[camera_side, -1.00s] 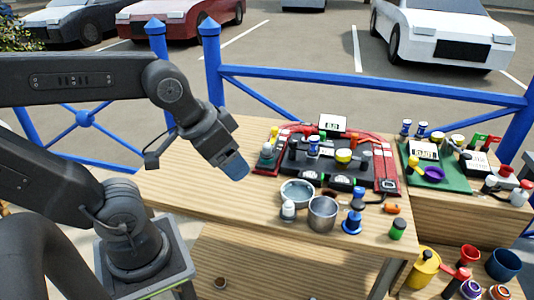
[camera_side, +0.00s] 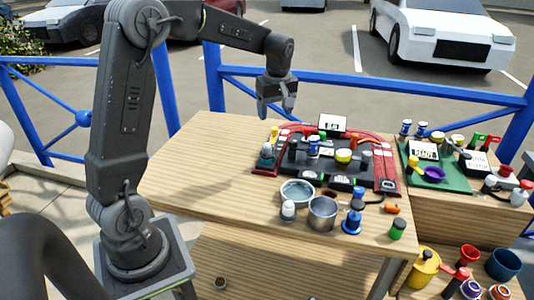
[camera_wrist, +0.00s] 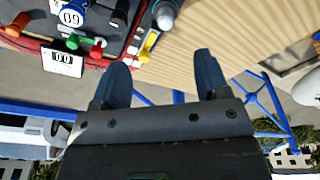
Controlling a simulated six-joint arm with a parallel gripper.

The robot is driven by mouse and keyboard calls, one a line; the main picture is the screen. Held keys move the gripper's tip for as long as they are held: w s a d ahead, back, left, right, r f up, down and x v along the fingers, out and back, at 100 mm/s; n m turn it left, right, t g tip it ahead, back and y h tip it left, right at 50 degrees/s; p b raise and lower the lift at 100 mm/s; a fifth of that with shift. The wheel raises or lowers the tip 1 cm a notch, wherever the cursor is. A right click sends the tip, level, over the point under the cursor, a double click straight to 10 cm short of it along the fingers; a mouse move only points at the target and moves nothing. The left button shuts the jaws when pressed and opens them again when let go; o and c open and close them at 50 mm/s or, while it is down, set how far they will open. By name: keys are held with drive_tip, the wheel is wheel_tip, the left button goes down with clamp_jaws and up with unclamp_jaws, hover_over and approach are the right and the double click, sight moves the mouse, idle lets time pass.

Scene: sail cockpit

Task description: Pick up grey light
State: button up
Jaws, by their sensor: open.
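Two small grey pieces could be the grey light; I cannot tell which. One is a grey, rounded-top piece (camera_side: 266,153) with a darker teal-looking body at the left end of the red-edged panel; it also shows at the top of the wrist view (camera_wrist: 165,14). The other is a pale grey domed piece (camera_side: 288,209) standing on the wooden table beside the metal cups. My gripper (camera_side: 276,108) is open and empty, pointing down above the table's back edge, behind and above the panel. In the wrist view both dark blue fingers (camera_wrist: 162,68) are spread with nothing between them.
The panel (camera_side: 300,168) is crowded with knobs, caps and a small display (camera_side: 332,122). Two metal cups (camera_side: 322,213), a blue piece (camera_side: 352,220) and a green one (camera_side: 397,229) stand in front. The table's left side (camera_side: 195,165) is clear. A blue railing (camera_side: 370,78) runs behind.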

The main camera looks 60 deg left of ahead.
sight(268, 144)
drive_tip(key=shift+n, duration=0.7)
drive_tip(key=a+f, duration=0.1)
drive_tip(key=f, duration=0.2)
drive_tip(key=a+f, duration=0.1)
drive_tip(key=f, duration=0.2)
drive_tip(key=w+a+f, duration=0.1)
drive_tip(key=f, duration=0.2)
drive_tip(key=shift+a+f, duration=0.2)
drive_tip(key=shift+f, duration=0.05)
drive_tip(key=shift+s+a+f, duration=0.15)
drive_tip(key=shift+a+f, duration=0.05)
drive_tip(key=shift+f, duration=0.75)
drive_tip(key=shift+s+a+f, duration=0.1)
drive_tip(key=shift+a+f, duration=0.15)
drive_tip(key=shift+f, duration=0.75)
drive_tip(key=shift+s+a+f, duration=0.15)
drive_tip(key=shift+a+f, duration=0.05)
drive_tip(key=shift+f, duration=0.75)
drive_tip(key=c, duration=0.8)
drive_tip(key=shift+r, duration=0.15)
